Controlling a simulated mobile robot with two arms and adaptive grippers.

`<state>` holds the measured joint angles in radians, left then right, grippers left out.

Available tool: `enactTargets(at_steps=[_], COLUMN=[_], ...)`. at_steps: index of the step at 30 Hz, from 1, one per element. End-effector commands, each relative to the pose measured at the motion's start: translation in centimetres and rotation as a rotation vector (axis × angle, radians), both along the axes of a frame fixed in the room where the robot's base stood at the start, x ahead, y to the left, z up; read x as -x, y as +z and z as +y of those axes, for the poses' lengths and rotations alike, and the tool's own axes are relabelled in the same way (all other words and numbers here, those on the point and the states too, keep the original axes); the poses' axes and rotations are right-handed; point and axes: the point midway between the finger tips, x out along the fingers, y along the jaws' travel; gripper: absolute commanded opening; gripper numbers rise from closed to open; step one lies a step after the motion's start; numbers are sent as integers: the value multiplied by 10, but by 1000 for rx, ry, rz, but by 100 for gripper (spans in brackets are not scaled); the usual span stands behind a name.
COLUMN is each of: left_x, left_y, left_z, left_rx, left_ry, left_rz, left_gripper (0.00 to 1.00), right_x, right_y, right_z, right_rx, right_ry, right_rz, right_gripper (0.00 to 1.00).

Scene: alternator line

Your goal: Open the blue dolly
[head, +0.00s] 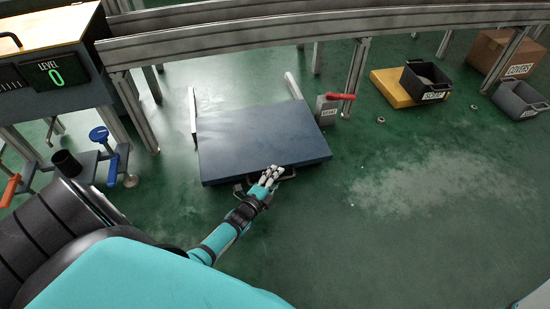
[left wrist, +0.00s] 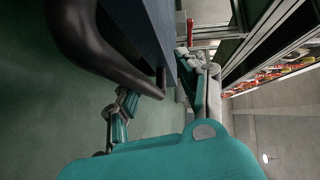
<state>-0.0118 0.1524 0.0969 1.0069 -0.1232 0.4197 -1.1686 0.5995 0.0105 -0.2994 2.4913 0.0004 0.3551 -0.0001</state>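The blue dolly (head: 255,135) is a flat dark blue slab low on the green floor, in the middle of the head view. A dark handle (head: 285,178) is on its near edge. My left gripper (head: 268,177) is at this handle, over the near edge. In the left wrist view the thick dark handle (left wrist: 95,50) curves down beside the blue side of the dolly (left wrist: 145,25). My left gripper's fingers (left wrist: 160,95) are spread apart, with the handle's end close to them; contact is unclear. My right gripper is out of view.
A small grey box with a red lever (head: 340,97) stands at the dolly's right. Metal frame beams (head: 250,35) cross behind it.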

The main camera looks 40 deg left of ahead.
Motion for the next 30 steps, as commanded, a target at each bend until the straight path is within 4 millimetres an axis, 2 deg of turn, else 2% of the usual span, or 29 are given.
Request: enactTargets(at_steps=[6, 8, 10, 11, 13, 14, 15, 17, 30], left_x=[0, -1, -2, -2, -3, -3, -3, -2, 1], left_y=[41, 53, 66, 71, 81, 84, 87, 90, 84], left_z=[1, 2, 3, 3, 4, 4, 4, 4, -2], left_rx=[-2, -4, -5, -5, -9, -9, -9, -6, -2], left_ry=[-1, -1, -1, 0, 0, 0, 1, 1, -9], left_rz=[-13, -16, -20, -20, -22, -22, -20, -18, -3], left_gripper=[39, 50, 71, 74, 75, 74, 68, 38, 38], right_x=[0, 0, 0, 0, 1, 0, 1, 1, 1], right_y=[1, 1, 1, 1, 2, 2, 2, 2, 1], right_z=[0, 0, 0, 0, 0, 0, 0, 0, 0], right_rx=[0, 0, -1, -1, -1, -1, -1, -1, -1], right_ry=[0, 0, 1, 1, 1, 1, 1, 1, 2], right_rz=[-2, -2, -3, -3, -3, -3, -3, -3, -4], right_gripper=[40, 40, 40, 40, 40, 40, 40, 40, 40])
